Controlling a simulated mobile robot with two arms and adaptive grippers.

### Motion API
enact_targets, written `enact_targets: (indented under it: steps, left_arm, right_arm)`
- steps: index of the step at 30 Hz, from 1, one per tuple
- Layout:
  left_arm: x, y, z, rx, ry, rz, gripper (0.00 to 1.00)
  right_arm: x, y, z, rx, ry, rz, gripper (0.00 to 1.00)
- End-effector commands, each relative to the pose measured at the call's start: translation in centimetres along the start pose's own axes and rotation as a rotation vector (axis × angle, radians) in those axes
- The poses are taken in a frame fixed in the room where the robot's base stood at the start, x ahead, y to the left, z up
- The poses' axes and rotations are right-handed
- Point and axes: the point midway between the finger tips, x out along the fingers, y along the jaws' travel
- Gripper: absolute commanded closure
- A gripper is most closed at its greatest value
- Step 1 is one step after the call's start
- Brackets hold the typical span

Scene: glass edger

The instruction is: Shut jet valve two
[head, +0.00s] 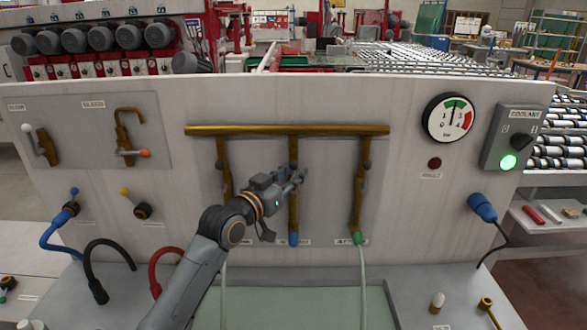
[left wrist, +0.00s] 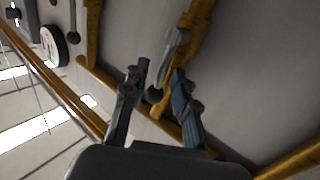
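Three brass pipes hang from a brass manifold (head: 330,130) on the panel. The middle pipe (head: 293,214) ends in a blue fitting; its label below is too small to read. My left gripper (head: 298,180) is at the middle pipe's valve, which it partly hides in the head view. In the left wrist view, the fingers (left wrist: 155,80) are apart, with a grey lever (left wrist: 172,52) of the middle valve between or just beyond their tips; contact cannot be told. The right pipe's valve (head: 361,185) has a dark-ended lever. The left pipe (head: 224,165) is partly behind my arm. My right gripper is not in view.
A pressure gauge (head: 450,118) and a coolant switch box (head: 513,138) with a lit green lamp are at the right. Two more valves (head: 46,147) (head: 127,150) are on the upper left. Hoses (head: 62,238) hang at the lower left. A shelf runs below.

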Motion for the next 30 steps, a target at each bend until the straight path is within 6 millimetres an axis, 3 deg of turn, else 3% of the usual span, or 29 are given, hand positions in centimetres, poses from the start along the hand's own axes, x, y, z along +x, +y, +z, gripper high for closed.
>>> enact_targets:
  steps: [13,17,30]
  left_arm:
    - [0.89,0.0,0.03,0.001,0.0,-0.001,0.72]
    - [0.88,0.0,0.04,0.001,0.0,-0.001,0.99]
    - [1.1,-0.17,-0.01,0.01,-0.004,-0.001,1.0]
  right_arm:
    - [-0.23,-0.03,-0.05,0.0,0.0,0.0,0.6]
    - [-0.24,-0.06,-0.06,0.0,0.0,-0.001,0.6]
    - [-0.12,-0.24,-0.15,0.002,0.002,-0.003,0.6]
